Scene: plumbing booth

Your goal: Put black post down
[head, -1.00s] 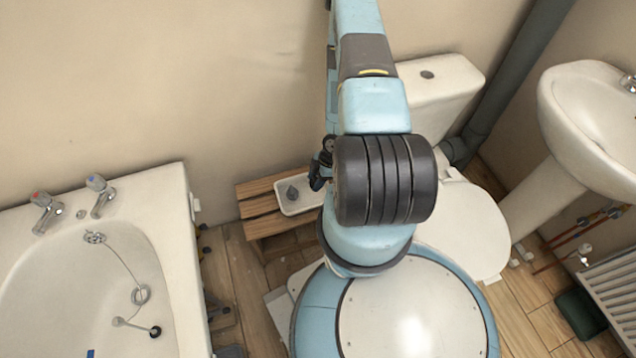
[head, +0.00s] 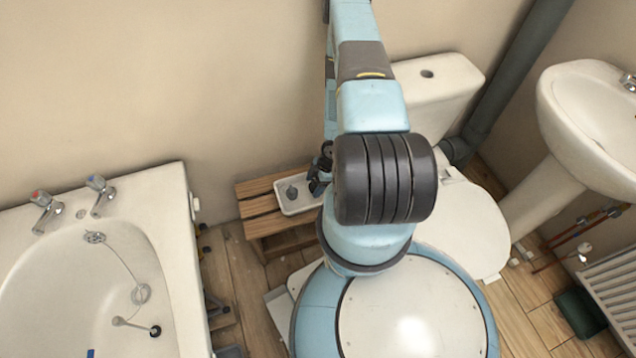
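My gripper (head: 318,180) is a small dark shape at the right end of a white tray (head: 303,209), just left of my arm's thick black joint. The arm hides much of it, so its fingers and anything between them cannot be made out. No other post can be picked out clearly.
The tray stands on a slatted wooden stool (head: 256,207) against the wall. A bathtub (head: 75,270) is at the left. The toilet (head: 465,225) is behind and right of my arm. A basin (head: 590,120) and radiator (head: 612,275) are at the far right.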

